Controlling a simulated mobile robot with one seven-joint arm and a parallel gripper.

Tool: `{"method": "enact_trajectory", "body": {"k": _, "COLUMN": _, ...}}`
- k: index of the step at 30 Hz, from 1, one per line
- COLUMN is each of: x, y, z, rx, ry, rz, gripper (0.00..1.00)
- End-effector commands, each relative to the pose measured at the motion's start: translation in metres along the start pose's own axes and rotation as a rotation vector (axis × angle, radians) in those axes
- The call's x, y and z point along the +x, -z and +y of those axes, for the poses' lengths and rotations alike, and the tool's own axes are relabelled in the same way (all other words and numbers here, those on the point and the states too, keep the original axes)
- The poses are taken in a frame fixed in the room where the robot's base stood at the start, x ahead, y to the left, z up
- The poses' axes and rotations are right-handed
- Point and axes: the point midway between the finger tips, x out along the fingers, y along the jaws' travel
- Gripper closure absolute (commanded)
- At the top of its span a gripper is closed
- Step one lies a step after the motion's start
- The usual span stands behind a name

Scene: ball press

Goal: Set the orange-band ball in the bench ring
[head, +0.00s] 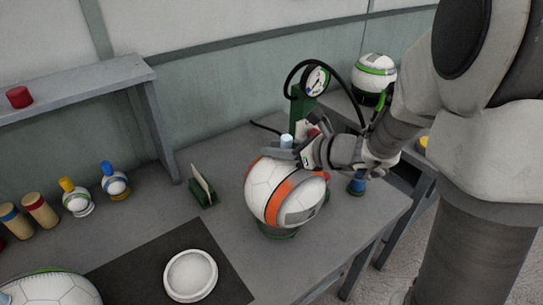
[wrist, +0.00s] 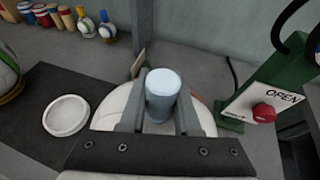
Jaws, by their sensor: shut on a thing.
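The orange-band ball (head: 272,195), white with an orange stripe and a grey patch, sits on a green base (head: 280,232) at the bench's right part. A pale blue cylinder (wrist: 163,95) stands up at the top of the ball; it also shows in the head view (head: 287,141). My gripper (wrist: 160,112) is shut on this cylinder, one finger on each side, just above the ball. The ball shows white behind the fingers in the wrist view (wrist: 115,105). A white ring (head: 190,275) lies empty on a dark mat, left of and nearer than the ball.
A green stand with a gauge (head: 317,82), a black hose and a red knob (wrist: 263,113) marked OPEN is behind the ball. A green-band ball (head: 374,75) stands at the back right. Another ball (head: 50,289) is at the front left. A small card holder (head: 203,190) stands between ball and shelf.

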Motion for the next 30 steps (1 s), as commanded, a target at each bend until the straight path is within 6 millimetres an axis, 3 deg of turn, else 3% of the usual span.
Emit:
{"method": "enact_trajectory", "body": {"k": 5, "x": 0.014, "y": 0.003, "z": 0.000, "rx": -0.001, "ry": 0.000, "rz": -0.001, "gripper": 1.00}}
{"method": "enact_trajectory", "body": {"k": 14, "x": 0.029, "y": 0.037, "z": 0.000, "rx": 0.000, "ry": 0.001, "rz": 0.000, "gripper": 1.00}}
{"method": "enact_trajectory", "body": {"k": 30, "x": 0.032, "y": 0.045, "z": 0.000, "rx": -0.002, "ry": 0.002, "rz": -0.002, "gripper": 1.00}}
